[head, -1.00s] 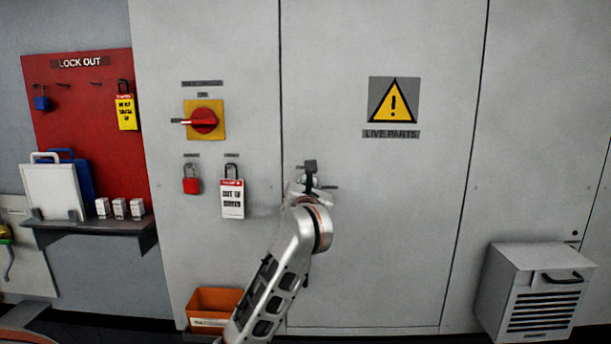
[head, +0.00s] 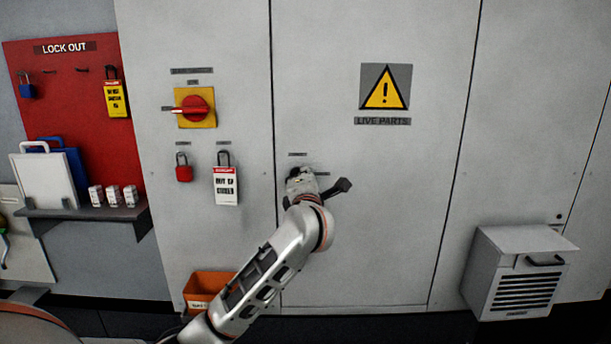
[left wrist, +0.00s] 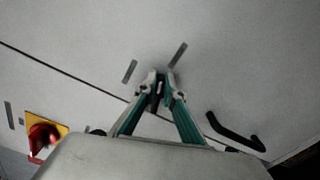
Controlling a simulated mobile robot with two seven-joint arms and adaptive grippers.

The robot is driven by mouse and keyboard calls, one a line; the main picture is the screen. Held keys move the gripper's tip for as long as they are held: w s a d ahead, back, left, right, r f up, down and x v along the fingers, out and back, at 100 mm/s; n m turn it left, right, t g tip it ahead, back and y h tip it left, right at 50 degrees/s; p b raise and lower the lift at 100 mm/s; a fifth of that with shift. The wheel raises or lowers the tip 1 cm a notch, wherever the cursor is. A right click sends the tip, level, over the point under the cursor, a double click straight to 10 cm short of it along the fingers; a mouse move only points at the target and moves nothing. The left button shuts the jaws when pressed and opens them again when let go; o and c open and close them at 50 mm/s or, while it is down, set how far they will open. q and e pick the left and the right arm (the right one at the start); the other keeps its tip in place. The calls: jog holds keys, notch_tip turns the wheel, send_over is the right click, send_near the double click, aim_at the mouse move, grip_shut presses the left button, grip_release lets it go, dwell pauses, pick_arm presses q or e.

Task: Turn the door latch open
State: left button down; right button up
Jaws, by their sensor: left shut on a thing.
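The door latch (left wrist: 160,87) shows only as a small piece between my fingertips in the left wrist view. In the head view my gripper hides it. My left gripper (head: 297,178) is at the door (head: 390,230), just right of its left seam; it also shows in the left wrist view (left wrist: 161,80). Its fingers are shut on the latch. How far the latch is turned cannot be told. My right gripper is in neither view.
A black pull handle (left wrist: 232,133) is beside the gripper in the left wrist view. A red rotary switch (head: 193,106), a red padlock (head: 183,172) and a tag (head: 226,186) are left of the seam. A grey vented box (head: 520,275) is at lower right.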

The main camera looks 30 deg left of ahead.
pick_arm(q)
jog(key=shift+f+m, duration=0.2)
jog(key=shift+m, duration=0.7)
jog(key=shift+f+m, duration=0.2)
jog(key=shift+m, duration=0.7)
jog(key=c, duration=2.1)
grip_release()
jog(key=shift+c, duration=0.2)
jog(key=shift+d, duration=0.1)
jog(key=v, duration=1.2)
